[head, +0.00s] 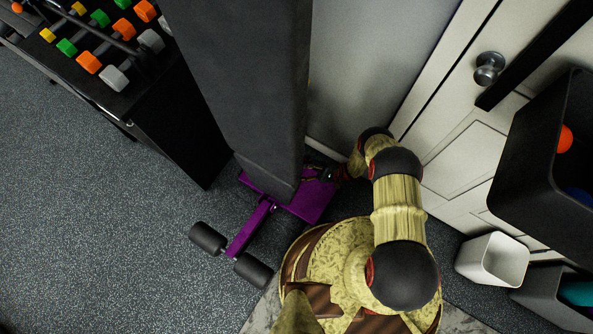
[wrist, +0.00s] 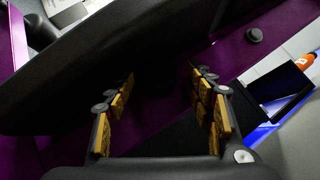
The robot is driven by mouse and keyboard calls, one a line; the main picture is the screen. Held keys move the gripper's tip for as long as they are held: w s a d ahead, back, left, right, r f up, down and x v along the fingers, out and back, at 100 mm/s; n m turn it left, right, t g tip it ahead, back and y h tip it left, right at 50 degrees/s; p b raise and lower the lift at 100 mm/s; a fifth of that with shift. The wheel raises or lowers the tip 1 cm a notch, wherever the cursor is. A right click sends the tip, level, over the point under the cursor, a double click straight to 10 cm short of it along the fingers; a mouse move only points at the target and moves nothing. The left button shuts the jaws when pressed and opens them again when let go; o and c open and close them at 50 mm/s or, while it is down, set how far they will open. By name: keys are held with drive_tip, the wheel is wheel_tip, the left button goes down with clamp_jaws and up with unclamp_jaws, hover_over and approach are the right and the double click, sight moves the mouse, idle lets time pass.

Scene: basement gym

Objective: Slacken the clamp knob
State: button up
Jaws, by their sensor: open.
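A purple-framed bench (head: 310,203) with a dark grey pad (head: 240,90) stands in the head view, the pad steeply raised. My gripper (head: 325,174) is at the purple frame beside the pad's lower end, on the wall side. In the wrist view, my gripper (wrist: 162,80) is open, its yellow-padded fingers apart, with dark shadow and purple frame (wrist: 230,50) beyond. A small dark round knob-like piece (wrist: 254,35) sits on the purple frame, right of and beyond the fingers. I cannot tell whether it is the clamp knob. No other knob is clear; the gap between the fingers is dark.
Two dark foam rollers (head: 208,237) are on the bench's near end. A black dumbbell rack (head: 140,85) stands at the left. A white door (head: 455,150), a black bin (head: 540,170) and a white bin (head: 493,260) are at the right. Floor at the lower left is clear.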

drive_tip(key=v, duration=0.7)
drive_tip(key=shift+d+f, duration=0.15)
drive_tip(key=shift+d, duration=0.1)
drive_tip(key=shift+c, duration=0.4)
